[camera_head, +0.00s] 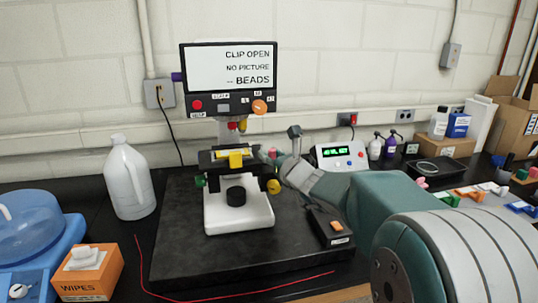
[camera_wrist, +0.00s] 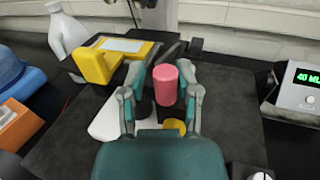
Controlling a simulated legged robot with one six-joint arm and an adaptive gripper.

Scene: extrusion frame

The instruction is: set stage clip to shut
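The microscope (camera_head: 238,213) stands on a black base plate, and its screen (camera_head: 232,70) reads "CLIP OPEN", "NO PICTURE" and "-- BEADS". Its stage (camera_head: 220,156) carries a yellow part (camera_head: 236,160); in the wrist view a yellow frame (camera_wrist: 93,66) surrounds a pale plate. I cannot tell which part is the clip. A pink cylinder (camera_wrist: 165,86) is between the fingers of my gripper (camera_wrist: 163,72) in the wrist view. The fingers are spread around it, with a visible gap on the left; contact on the right is unclear. In the head view my gripper (camera_head: 283,160) is at the stage's right side.
A white jug (camera_head: 129,180), a wipes box (camera_head: 88,272) and a blue tub (camera_head: 35,235) stand left. A black box with an orange switch (camera_head: 328,226) is front right of the microscope. A green-display unit (camera_head: 342,156) and small bottles stand behind my arm.

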